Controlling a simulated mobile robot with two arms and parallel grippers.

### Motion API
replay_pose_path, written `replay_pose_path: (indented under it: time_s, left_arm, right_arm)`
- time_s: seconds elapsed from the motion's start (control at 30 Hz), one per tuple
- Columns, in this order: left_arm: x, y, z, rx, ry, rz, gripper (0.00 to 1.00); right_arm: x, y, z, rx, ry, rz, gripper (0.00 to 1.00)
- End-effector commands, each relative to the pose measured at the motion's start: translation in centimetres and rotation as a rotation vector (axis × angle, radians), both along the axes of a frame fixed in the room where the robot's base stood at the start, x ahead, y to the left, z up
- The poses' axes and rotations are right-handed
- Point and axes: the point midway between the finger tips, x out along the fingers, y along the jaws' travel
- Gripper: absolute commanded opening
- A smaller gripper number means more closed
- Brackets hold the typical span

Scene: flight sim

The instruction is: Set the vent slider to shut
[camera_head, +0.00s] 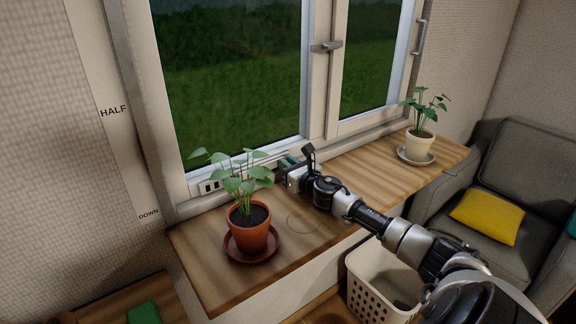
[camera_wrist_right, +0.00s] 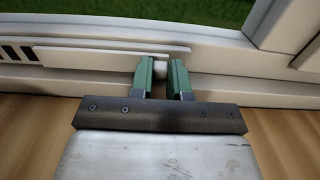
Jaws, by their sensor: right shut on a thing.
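The vent (camera_head: 210,187) is a white strip low on the window frame, with a few dark slots uncovered at its left. In the right wrist view the dark slots (camera_wrist_right: 18,53) show at the far left, beside a white sliding plate (camera_wrist_right: 85,56). A small pale knob (camera_wrist_right: 161,68) near the plate's right end sits between the green fingertips of my right gripper (camera_wrist_right: 161,78). The right gripper (camera_head: 287,163) is shut on this knob, at the window's bottom rail. In the head view the knob is hidden by the gripper. My left gripper is not in view.
A plant in a terracotta pot (camera_head: 250,238) on a saucer stands on the wooden sill (camera_head: 200,260), left of my right arm. Another plant in a cream pot (camera_head: 419,147) stands at the right. A white basket (camera_head: 368,292) is below the sill.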

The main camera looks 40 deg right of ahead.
Motion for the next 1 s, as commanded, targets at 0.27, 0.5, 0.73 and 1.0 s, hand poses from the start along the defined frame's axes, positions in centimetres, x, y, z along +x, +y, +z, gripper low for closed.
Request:
replay_pose_path:
  time_s: [0.27, 0.5, 0.73, 1.0]
  left_arm:
    - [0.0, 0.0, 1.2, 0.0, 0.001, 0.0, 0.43]
    - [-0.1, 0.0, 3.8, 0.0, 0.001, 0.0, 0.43]
    - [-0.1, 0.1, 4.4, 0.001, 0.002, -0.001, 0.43]
    - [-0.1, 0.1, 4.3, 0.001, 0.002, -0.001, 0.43]
  right_arm:
    - [0.2, 1.9, 0.3, 0.001, 0.002, 0.003, 0.0]
    - [0.9, 8.0, 0.4, 0.003, 0.002, 0.004, 0.0]
    - [1.2, 10.4, 0.1, 0.0, 0.001, 0.002, 0.0]
    - [1.1, 10.6, -0.1, 0.001, 0.001, 0.004, 0.0]
